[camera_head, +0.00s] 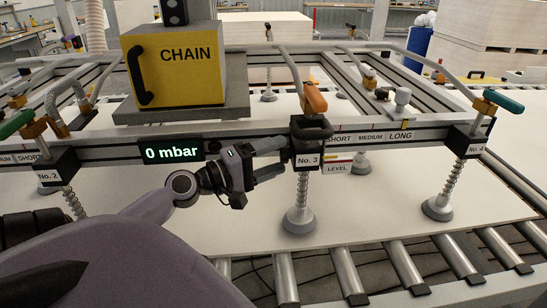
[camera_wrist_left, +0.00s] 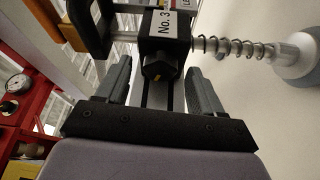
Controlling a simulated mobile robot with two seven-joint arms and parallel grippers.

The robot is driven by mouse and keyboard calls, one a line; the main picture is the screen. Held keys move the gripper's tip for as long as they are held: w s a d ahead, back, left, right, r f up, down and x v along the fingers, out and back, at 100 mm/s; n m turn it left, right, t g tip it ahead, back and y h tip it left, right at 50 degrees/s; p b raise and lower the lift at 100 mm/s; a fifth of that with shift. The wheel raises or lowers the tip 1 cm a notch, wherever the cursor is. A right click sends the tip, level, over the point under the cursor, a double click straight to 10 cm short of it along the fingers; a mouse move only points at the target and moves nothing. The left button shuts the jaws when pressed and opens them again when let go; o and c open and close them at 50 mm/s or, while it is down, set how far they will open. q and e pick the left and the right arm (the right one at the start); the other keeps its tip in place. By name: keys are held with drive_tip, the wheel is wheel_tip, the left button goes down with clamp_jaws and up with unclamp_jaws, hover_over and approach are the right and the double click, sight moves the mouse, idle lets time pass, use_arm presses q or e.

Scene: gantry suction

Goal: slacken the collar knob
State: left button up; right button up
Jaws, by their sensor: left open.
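The collar labelled No. 3 (camera_head: 307,159) is a black block on the gantry rail, with a suction cup (camera_head: 299,220) on a spring stem below it. My left gripper (camera_head: 279,157) is open in front of that collar. In the wrist view its two fingers (camera_wrist_left: 156,74) are spread on either side of the knob, with a gap on both sides. In the head view the knob is hidden behind the gripper. My right gripper is not in view.
A black loop handle (camera_head: 312,128) and an orange lever (camera_head: 315,101) sit above the collar. A yellow CHAIN box (camera_head: 177,66) and a "0 mbar" display (camera_head: 171,151) are to its left. A white panel (camera_head: 370,205) lies below on rollers (camera_head: 348,277).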

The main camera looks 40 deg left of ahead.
use_arm(q)
drive_tip(key=b+v, duration=0.2)
drive_tip(key=v, duration=0.5)
drive_tip(key=shift+b, duration=0.4)
drive_tip(key=w+d+m+t+h, duration=0.1)
drive_tip(key=w+m+h, duration=0.5)
drive_tip(key=m, duration=1)
drive_tip(key=shift+w+d+m+h, duration=0.3)
drive_tip(key=shift+w+d, duration=0.05)
drive_tip(key=shift+w, duration=0.4)
